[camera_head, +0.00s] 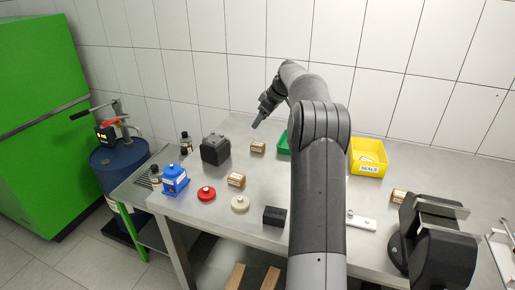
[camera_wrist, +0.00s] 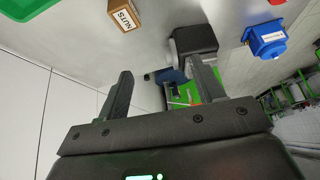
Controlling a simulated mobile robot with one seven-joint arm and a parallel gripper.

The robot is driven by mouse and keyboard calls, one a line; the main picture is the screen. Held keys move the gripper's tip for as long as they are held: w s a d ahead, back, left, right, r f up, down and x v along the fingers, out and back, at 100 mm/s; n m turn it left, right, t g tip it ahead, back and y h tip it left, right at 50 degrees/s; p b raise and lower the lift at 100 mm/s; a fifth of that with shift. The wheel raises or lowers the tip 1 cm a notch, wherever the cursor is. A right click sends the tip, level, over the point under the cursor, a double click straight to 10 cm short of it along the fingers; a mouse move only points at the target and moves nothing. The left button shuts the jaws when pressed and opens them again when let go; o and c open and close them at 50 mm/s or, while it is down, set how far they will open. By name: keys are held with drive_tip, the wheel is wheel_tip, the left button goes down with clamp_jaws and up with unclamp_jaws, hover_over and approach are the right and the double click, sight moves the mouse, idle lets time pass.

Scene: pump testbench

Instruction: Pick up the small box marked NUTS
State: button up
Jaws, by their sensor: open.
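The small brown box marked NUTS shows near the top of the wrist view (camera_wrist: 124,16), its white label readable and tilted. It appears to be the small box at the back of the table in the head view (camera_head: 258,147), between the black block and the green bin, though its label is too small to read there. My gripper (camera_head: 255,125) is above the table near this box, apart from it. In the wrist view my gripper (camera_wrist: 163,82) has its two fingers spread with nothing between them.
A black block (camera_head: 215,149) and a green bin (camera_head: 283,142) flank the box. Another small box (camera_head: 236,180), a blue pump part (camera_head: 174,179), a red disc (camera_head: 206,194) and a yellow SEALS bin (camera_head: 368,158) stand around. The tiled wall is close behind.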

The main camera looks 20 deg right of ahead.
drive_tip(key=n, duration=0.1)
approach(258, 144)
drive_tip(key=d+r, duration=0.1)
drive_tip(key=r, duration=0.1)
drive_tip(key=shift+y, duration=0.3)
drive_tip(key=x, duration=0.5)
drive_tip(key=shift+f, duration=0.5)
drive_tip(key=x, duration=0.5)
drive_tip(key=shift+s+f, duration=0.15)
drive_tip(key=c, duration=1.1)
